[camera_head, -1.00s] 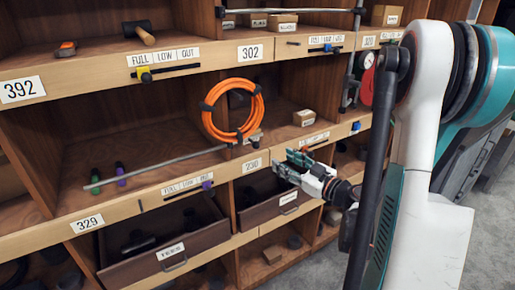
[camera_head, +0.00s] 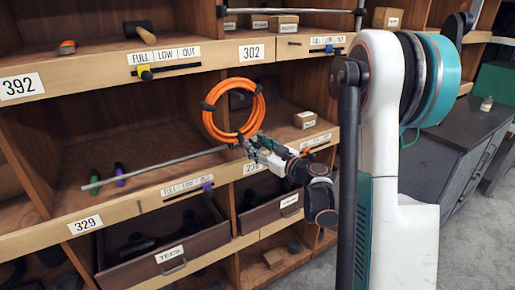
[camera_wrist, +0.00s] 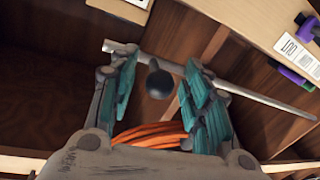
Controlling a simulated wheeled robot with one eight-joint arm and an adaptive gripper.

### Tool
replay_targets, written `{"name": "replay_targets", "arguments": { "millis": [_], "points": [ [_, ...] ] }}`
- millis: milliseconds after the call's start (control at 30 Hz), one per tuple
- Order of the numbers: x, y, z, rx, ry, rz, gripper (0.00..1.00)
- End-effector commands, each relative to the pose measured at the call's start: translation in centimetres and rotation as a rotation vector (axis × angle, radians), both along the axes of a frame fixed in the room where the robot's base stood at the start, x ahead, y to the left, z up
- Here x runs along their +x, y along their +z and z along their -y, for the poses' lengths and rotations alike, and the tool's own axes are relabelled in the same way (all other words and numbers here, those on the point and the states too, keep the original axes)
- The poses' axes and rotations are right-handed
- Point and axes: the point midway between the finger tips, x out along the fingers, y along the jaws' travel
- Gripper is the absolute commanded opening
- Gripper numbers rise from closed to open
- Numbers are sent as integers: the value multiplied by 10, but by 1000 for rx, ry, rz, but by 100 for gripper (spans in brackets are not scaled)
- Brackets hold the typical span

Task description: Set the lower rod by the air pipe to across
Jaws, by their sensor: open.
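The lower rod (camera_head: 165,164) is a long thin grey bar along the front of the middle shelf in the head view. Its right end runs toward the orange hose coil (camera_head: 211,123). The rod also crosses the wrist view (camera_wrist: 265,97) behind my fingers. My gripper (camera_head: 252,148) is open at the rod's right end, just below the coil. In the wrist view, a dark round knob (camera_wrist: 159,83) shows between my two open fingers (camera_wrist: 158,68). I cannot tell whether they touch it. Part of the orange hose (camera_wrist: 152,131) lies below it.
An upper rod (camera_head: 290,11) runs along the shelf above. Open drawers (camera_head: 165,245) stand below. A small box (camera_head: 305,119) is to the right.

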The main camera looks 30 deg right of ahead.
Motion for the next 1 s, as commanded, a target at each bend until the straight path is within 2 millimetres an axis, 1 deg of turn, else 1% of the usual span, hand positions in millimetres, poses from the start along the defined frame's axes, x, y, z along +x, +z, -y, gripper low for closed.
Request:
{"name": "replay_targets", "arguments": {
  "millis": [167,200,267,300,400,600,733,867,967,1000],
  "points": [
    [0,0,0,0,0,0,44],
    [0,0,0,0,0,0,42],
    [0,0,0,0,0,0,28],
    [0,0,0,0,0,0,19],
    [0,0,0,0,0,0,0],
    [0,0,2,0,0,0,0],
    [0,0,12,0,-2,0,0],
    [1,-1,35,0,-4,0,0],
    [1,-1,61,0,-6,0,0],
    [2,-1,74,0,-6,0,0]
  ]
}}
